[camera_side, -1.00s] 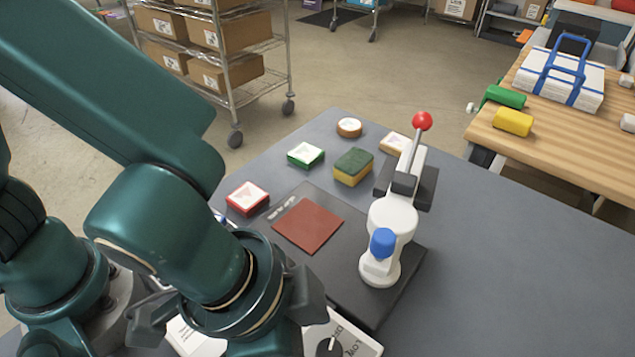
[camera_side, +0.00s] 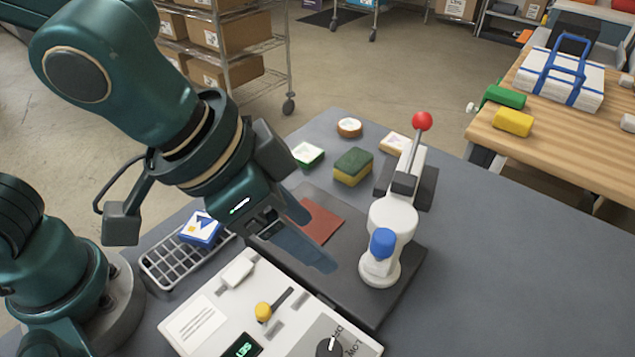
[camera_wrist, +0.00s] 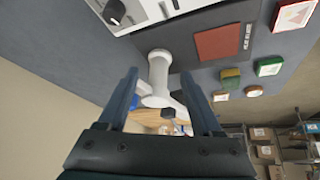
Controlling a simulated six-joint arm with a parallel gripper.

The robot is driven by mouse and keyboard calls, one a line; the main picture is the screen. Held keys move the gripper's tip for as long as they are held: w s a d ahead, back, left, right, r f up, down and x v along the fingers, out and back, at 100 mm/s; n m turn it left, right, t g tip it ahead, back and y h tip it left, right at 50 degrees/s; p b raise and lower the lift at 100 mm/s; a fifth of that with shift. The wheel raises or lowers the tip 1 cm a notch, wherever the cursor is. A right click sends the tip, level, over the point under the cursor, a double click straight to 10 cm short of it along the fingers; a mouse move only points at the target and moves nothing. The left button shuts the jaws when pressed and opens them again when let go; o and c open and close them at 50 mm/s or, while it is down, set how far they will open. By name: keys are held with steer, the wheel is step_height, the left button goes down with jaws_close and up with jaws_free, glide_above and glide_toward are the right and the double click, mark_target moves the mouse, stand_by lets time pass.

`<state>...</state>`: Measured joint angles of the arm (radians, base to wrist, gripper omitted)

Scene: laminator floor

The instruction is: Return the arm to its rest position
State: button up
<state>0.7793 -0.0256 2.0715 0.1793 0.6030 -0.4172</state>
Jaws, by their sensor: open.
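My gripper (camera_side: 310,252) is open and empty. In the side view it hangs above the dark base plate, left of the white lever press (camera_side: 392,217), and covers part of a red-brown square pad (camera_side: 322,222). In the wrist view its two fingers (camera_wrist: 159,78) stand wide apart with nothing held between them. The press (camera_wrist: 158,75) shows beyond the fingers there, and the pad (camera_wrist: 217,42) lies to the upper right.
A control box (camera_side: 225,305) with a yellow-knobbed lever stands at the front. A wire rack (camera_side: 160,262) holds a blue-edged tile (camera_side: 202,229). A green-and-yellow sponge (camera_side: 353,167) and a green-edged tile (camera_side: 308,154) lie behind the pad. The grey table's right side is clear.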

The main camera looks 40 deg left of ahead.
steer(key=w+a+r+n+t+y, duration=0.1)
steer(key=w+a+r+n, duration=0.15)
steer(key=a, duration=0.55)
steer(key=s+a+f+n+y, duration=0.1)
steer(key=s+a+n+y, duration=0.1)
steer(key=s+a, duration=0.4)
steer(key=shift+s+a+n, duration=0.4)
steer(key=shift+a+n, duration=0.25)
steer(key=shift+a, duration=1.45)
